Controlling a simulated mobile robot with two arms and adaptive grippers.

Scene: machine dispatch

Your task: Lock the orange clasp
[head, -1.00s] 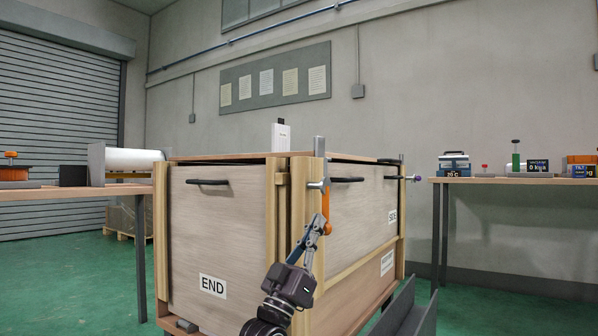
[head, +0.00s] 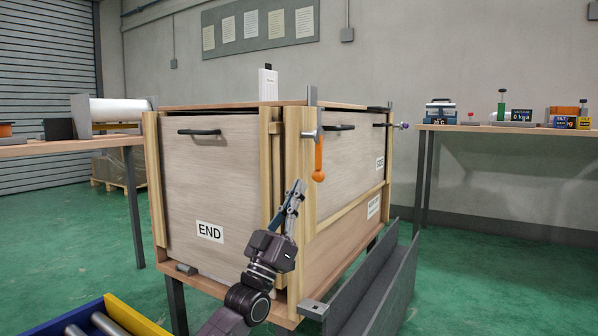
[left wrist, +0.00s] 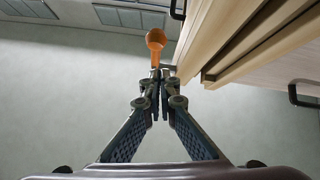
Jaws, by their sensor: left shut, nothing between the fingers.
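The orange clasp (head: 318,160) hangs at the near corner post of the wooden crate (head: 222,165), its rounded end pointing down below a grey metal bracket (head: 312,131). My left gripper (head: 298,188) is shut and empty, a little below and left of the clasp in the head view. In the left wrist view the orange clasp (left wrist: 155,42) shows just beyond the closed fingertips (left wrist: 151,80). Whether they touch is hard to tell. My right gripper is not in view.
A grey channel-shaped rail (head: 375,285) stands right of the crate. Side tables hold a white roll (head: 115,109) at left and several small devices at right. A blue and yellow conveyor (head: 100,318) is at lower left. Green floor is clear at right.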

